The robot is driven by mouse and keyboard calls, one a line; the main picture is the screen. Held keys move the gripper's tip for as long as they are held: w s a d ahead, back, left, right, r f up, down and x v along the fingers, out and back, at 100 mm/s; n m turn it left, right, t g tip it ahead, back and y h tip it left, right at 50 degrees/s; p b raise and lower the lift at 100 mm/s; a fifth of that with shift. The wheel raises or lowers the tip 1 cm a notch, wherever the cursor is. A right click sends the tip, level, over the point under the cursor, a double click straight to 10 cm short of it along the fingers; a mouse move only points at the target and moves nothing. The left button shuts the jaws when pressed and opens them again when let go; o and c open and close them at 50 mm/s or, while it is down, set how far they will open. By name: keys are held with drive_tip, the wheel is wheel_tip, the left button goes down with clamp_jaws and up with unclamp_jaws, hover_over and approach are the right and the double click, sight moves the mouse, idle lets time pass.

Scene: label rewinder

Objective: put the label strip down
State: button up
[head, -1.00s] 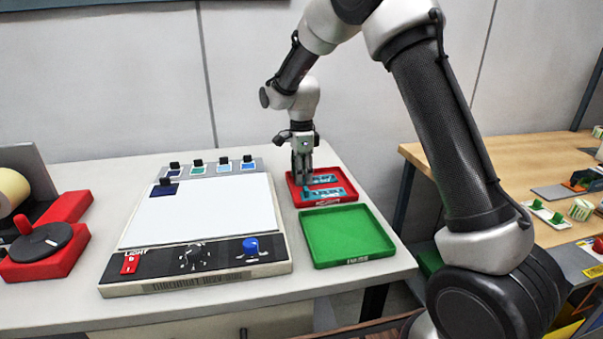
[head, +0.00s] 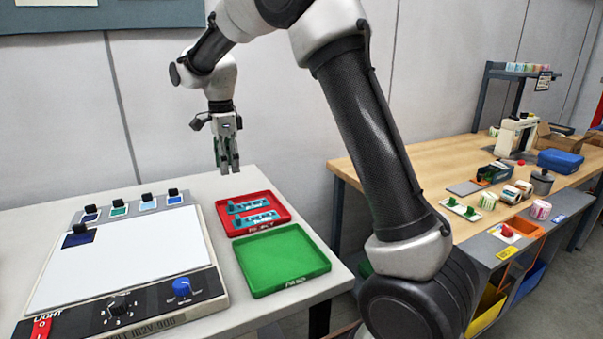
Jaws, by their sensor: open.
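Two blue-teal label strips lie in the red tray (head: 283,209) on the white table. The rear strip (head: 252,205) and the front strip (head: 258,220) lie roughly side by side, each with a small raised teal piece at its left end. My gripper (head: 227,172) is open and empty, above and just behind the red tray, with its fingers pointing down. It is apart from both strips. The green tray (head: 284,262) in front of the red one is empty.
A light panel (head: 120,255) with a blue knob (head: 181,287) stands left of the trays, with several small swatches with black clips along its back. A wooden bench (head: 385,160) with several small items is at the right. My arm spans the middle.

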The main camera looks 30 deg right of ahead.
drive_tip(key=s+d+r+n+t, duration=0.1)
drive_tip(key=s+d+r+n, duration=0.4)
drive_tip(key=s+d, duration=0.3)
drive_tip(key=s+d+r+n+t, duration=0.1)
drive_tip(key=s+d+r+n, duration=0.4)
drive_tip(key=s, duration=0.5)
drive_tip(key=s+d+f+n+t, duration=0.1)
drive_tip(key=s+d+f+n, duration=0.1)
drive_tip(key=s, duration=0.6)
drive_tip(key=s+d+f+n+t, duration=0.1)
drive_tip(key=s+d+n, duration=0.3)
drive_tip(key=s, duration=0.5)
drive_tip(key=shift+s+d+f+n, duration=0.25)
drive_tip(key=shift+f+n, duration=0.35)
drive_tip(key=shift+n, duration=0.4)
